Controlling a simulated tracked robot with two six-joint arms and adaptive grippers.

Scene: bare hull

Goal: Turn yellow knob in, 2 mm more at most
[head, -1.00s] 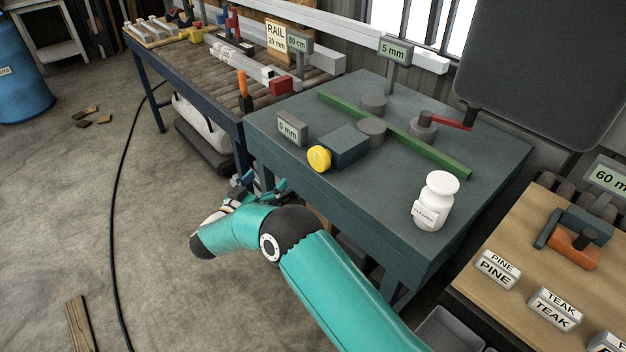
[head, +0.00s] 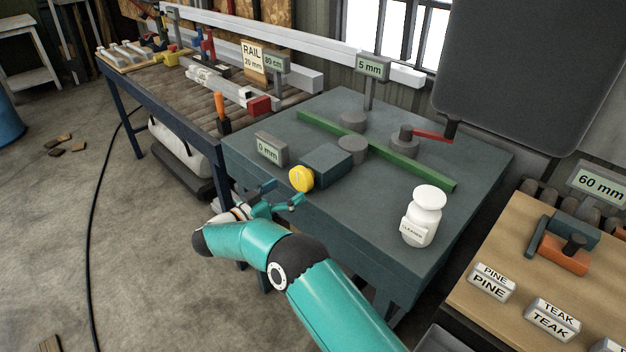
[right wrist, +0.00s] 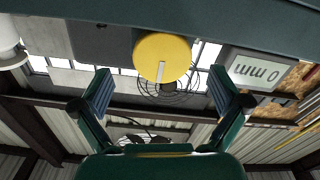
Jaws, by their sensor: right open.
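The yellow knob (head: 301,178) sits on the front of a dark teal block (head: 327,165) on the grey-green bench. In the right wrist view the knob (right wrist: 162,57) is round, with a pale line on its lower part. My right gripper (head: 277,194) is open and empty, just in front of and slightly below the knob. In the right wrist view its fingers (right wrist: 163,94) stand wide apart, and the knob shows between and beyond them, apart from both. A small sign (head: 269,149) beside the block reads 0 mm; it also shows upside down in the right wrist view (right wrist: 257,73). My left gripper is not in view.
A tall sign (head: 372,66) at the back of the bench reads 5 mm. A green bar (head: 385,153) crosses behind the block, near grey round rollers (head: 353,149). A white bottle (head: 423,216) stands at the right. An orange-handled tool (head: 223,112) is to the left.

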